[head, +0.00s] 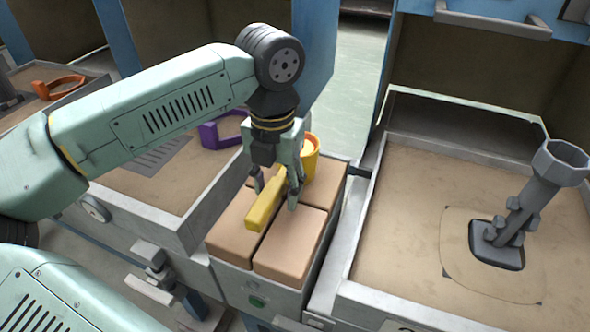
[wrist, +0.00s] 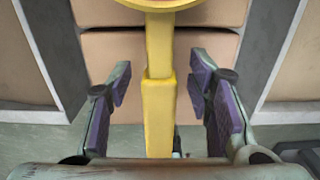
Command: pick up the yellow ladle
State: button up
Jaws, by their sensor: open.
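The yellow ladle lies on tan blocks, its handle (head: 265,206) pointing toward the front and its cup (head: 309,158) at the back. My gripper (head: 277,194) is above the handle, pointing down, with its fingers apart. In the wrist view the ladle's handle (wrist: 158,115) runs lengthwise between the two open purple-padded fingers (wrist: 165,112), with a gap on each side. The cup's edge shows at the top of that view. My gripper hides part of the handle in the head view.
The tan blocks (head: 288,246) sit in a grey frame between two sand-coloured trays. The right tray (head: 400,236) holds a grey tool (head: 512,215) standing up with a hexagonal cup. A purple ring-shaped thing (head: 222,132) lies in the left tray. An orange one (head: 60,87) is at the far left.

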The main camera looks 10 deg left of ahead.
jog(key=shift+c, duration=0.6)
grip_shut()
jog(key=shift+r, duration=0.1)
